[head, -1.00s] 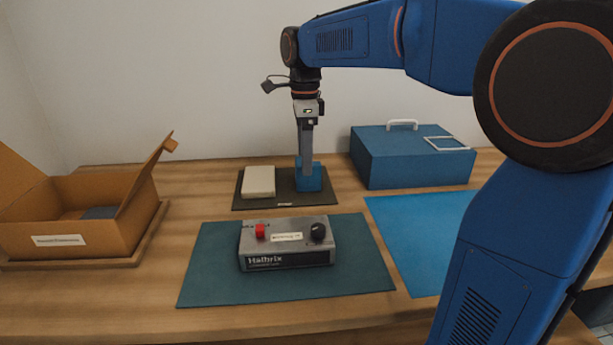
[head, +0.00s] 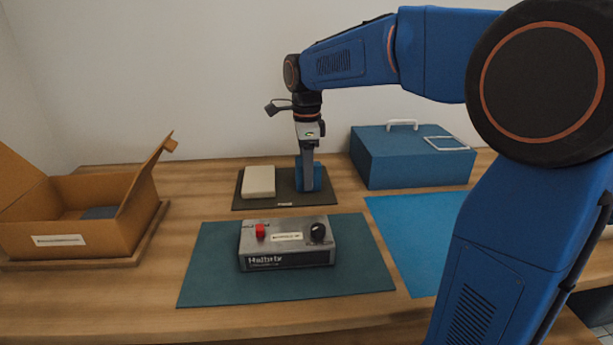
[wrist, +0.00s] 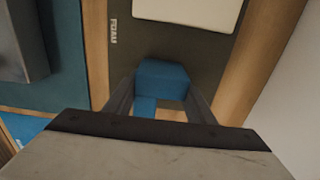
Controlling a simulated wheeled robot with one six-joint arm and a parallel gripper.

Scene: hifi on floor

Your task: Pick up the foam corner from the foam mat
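The blue foam corner (wrist: 163,78) stands on the dark foam mat (wrist: 143,42), on the right part of the mat in the head view (head: 317,178). My gripper (head: 309,186) points straight down at the foam corner and partly covers it. In the wrist view my gripper's fingers (wrist: 162,88) are apart, one on each side of the blue foam. They look open, with no clear squeeze on it. The lower part of the foam is hidden behind the gripper body.
A cream block (head: 258,181) lies on the mat left of the foam corner. A grey control box (head: 287,243) sits on a green mat (head: 215,275) in front. A blue case (head: 411,160) stands at right, an open cardboard box (head: 75,215) at left.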

